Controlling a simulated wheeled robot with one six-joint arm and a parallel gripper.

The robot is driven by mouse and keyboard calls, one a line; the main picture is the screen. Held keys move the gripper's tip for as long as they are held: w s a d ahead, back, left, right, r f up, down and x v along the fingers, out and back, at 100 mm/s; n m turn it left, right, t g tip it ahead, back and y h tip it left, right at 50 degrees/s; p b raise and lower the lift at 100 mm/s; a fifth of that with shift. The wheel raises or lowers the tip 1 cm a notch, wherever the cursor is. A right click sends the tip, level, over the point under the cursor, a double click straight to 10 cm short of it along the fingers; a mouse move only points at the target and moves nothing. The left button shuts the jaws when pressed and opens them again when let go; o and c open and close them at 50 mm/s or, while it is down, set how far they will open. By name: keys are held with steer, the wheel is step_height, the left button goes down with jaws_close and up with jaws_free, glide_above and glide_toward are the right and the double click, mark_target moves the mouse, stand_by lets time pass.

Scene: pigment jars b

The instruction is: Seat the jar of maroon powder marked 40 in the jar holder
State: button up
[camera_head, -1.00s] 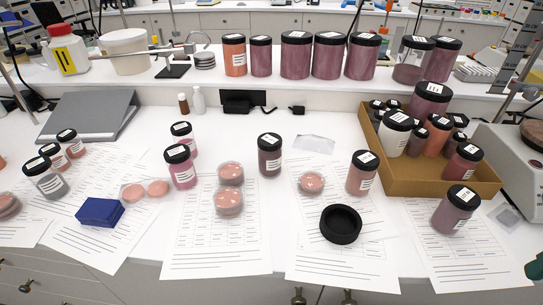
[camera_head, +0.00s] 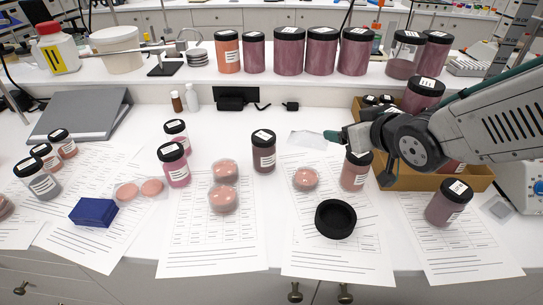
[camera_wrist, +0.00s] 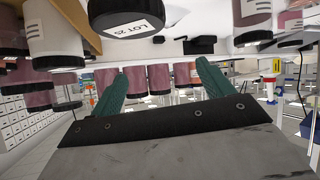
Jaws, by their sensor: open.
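The jar holder is a black round cup (camera_head: 336,220) on a paper sheet at front centre, empty. Jars of dark maroon powder stand at mid-table (camera_head: 263,158) and at the right front (camera_head: 448,207). Lid numbers are too small to read in the head view, so I cannot tell which jar is 40. My gripper (camera_head: 338,137) reaches in from the right, above the table behind a pinkish jar (camera_head: 355,175). In the wrist view my gripper (camera_wrist: 160,92) has its green fingers apart with nothing between them. A black lid reading "LOT 25" (camera_wrist: 127,22) is close by.
A cardboard tray (camera_head: 400,180) of jars lies partly behind my arm. A raised shelf (camera_head: 120,82) at the back carries large jars.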

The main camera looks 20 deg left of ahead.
mark_target(271, 146)
steer(key=s+a+f+n+g+y, duration=0.1)
steer(key=a, duration=0.3)
steer(key=s+a+f+n+g+y, duration=0.1)
steer(key=s+a+f+y, duration=0.1)
steer(key=a, duration=0.3)
steer(key=s+a+f+n+y, duration=0.1)
steer(key=s+a+f+y, duration=0.1)
steer(key=a, duration=0.2)
steer(key=shift+s+a+f+n+g, duration=0.2)
steer(key=shift+a+f+n+g, duration=0.1)
steer(key=shift+g, duration=0.1)
steer(key=x, duration=0.7)
steer(key=shift+w+a+r, duration=0.15)
steer(key=shift+r, duration=0.05)
steer(key=c, duration=1.1)
